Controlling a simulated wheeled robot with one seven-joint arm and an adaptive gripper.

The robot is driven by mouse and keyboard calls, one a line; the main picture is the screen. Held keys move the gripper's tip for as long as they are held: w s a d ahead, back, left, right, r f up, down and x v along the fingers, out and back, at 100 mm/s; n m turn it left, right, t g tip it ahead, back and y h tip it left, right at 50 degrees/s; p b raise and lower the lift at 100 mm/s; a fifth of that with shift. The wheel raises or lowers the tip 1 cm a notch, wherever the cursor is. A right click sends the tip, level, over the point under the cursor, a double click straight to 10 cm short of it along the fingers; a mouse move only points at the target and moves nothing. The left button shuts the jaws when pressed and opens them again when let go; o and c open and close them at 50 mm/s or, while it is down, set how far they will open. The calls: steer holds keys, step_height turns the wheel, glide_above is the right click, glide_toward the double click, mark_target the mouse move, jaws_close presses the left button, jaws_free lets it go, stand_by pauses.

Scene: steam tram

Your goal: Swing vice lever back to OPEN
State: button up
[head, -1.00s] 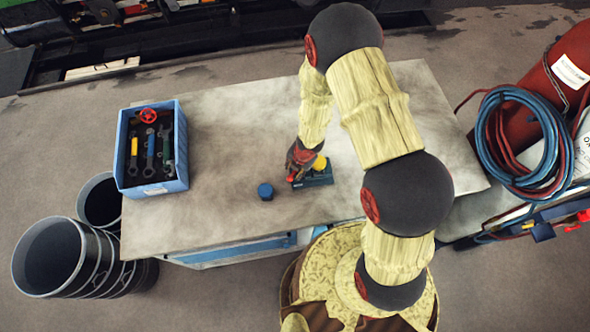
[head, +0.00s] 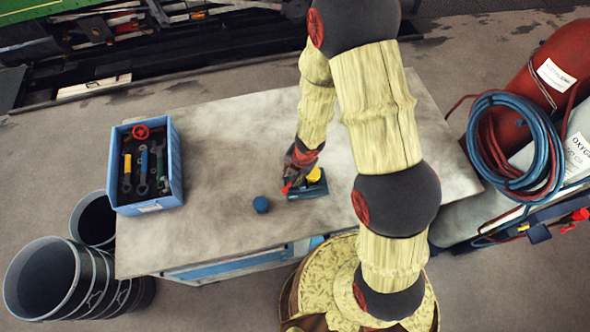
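The vice (head: 310,191) is a small dark teal block near the front edge of the grey table, with a yellow part (head: 314,174) on top. My gripper (head: 290,184) is down at the vice's left side, close to or touching it. A small red piece shows at the fingertips; I cannot tell whether it is the lever or part of my gripper. The fingers are too small and too hidden by my wrist to tell whether they are open or shut.
A blue cylinder (head: 261,204) stands left of the vice. A blue crate (head: 172,190) of tools is at the table's left. Black bins (head: 60,285) stand on the floor at left; a red gas cylinder (head: 545,75) and hoses (head: 490,140) are at right.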

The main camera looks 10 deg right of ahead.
steer(key=shift+s+d+r, duration=0.15)
steer(key=shift+r, duration=0.8)
steer(key=shift+s+d+r, duration=0.1)
steer(key=shift+r, duration=0.85)
steer(key=s+d+r+m+h+b, duration=0.2)
steer(key=d+r+m+h+b, duration=0.35)
steer(key=d+m, duration=0.95)
steer(key=s+a+r+m+t+y+b, duration=0.2)
steer(key=s+r+m+b, duration=0.3)
steer(key=b, duration=0.3)
steer(key=s+a+r+m+t+y+b, duration=0.2)
steer(key=s+a+r+m+b, duration=0.2)
steer(key=s+m+b, duration=0.3)
steer(key=shift+s+a+r+b, duration=0.45)
steer(key=shift+a+b, duration=0.1)
steer(key=shift+b, duration=0.7)
